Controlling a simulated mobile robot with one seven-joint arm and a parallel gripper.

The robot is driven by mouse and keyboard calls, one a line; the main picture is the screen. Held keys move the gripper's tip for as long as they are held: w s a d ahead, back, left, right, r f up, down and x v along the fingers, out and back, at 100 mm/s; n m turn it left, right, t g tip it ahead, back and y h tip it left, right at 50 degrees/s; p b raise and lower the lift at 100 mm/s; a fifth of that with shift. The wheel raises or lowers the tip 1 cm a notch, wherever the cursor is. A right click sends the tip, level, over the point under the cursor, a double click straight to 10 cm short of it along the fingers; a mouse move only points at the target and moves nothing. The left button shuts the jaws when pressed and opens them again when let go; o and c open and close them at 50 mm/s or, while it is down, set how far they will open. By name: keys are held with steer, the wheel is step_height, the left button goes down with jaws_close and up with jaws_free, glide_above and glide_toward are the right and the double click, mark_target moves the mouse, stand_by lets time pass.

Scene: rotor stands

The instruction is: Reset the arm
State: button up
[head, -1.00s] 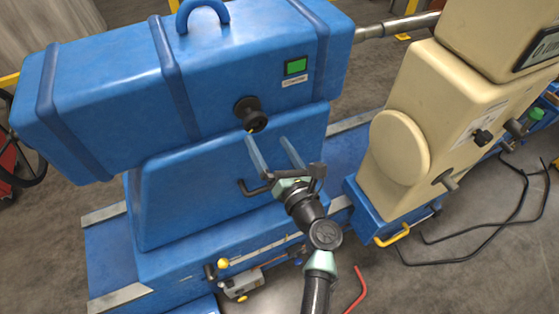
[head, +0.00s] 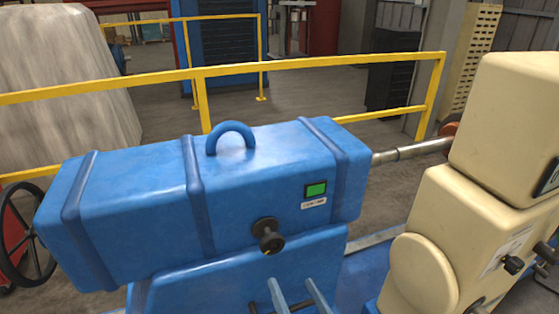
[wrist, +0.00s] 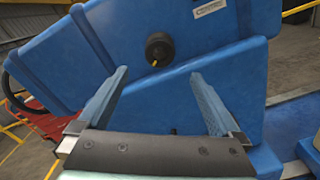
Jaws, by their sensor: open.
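My gripper (head: 294,297) shows only by its fingers at the bottom of the head view, in front of the blue machine. In the wrist view my gripper (wrist: 158,103) is open, its two blue-grey fingers wide apart with nothing between them. The fingers point at the blue machine's (wrist: 160,85) front face. A black knob (wrist: 159,48) with a yellow mark sits above and beyond the gap between the fingertips. The knob also shows in the head view (head: 268,236). The rest of my arm is out of the head view.
The blue machine (head: 130,205) has a top handle and a green display (head: 316,190). A cream machine (head: 470,215) stands at the right, with a metal shaft (head: 410,150) behind it. A yellow railing (head: 320,64) runs behind. A black handwheel (head: 22,232) is at the left.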

steer(key=w+a+r+n+t+b, duration=0.2)
steer(key=a+r+n+b, duration=0.1)
steer(key=r+n, duration=0.9)
steer(key=w+a+r+n+t+b, duration=0.1)
steer(key=a+r+n+b, duration=0.25)
steer(key=r+n, duration=0.85)
steer(key=s+d+r+n+t+h+b, duration=0.1)
steer(key=s+r+n+t+h+b, duration=0.3)
steer(key=s+r+n, duration=1)
step_height(320, 180, up, 5)
steer(key=s+t+h, duration=0.1)
steer(key=t, duration=0.2)
steer(key=shift+d+h, duration=0.3)
steer(key=shift+d, duration=0.1)
steer(key=shift+f, duration=0.15)
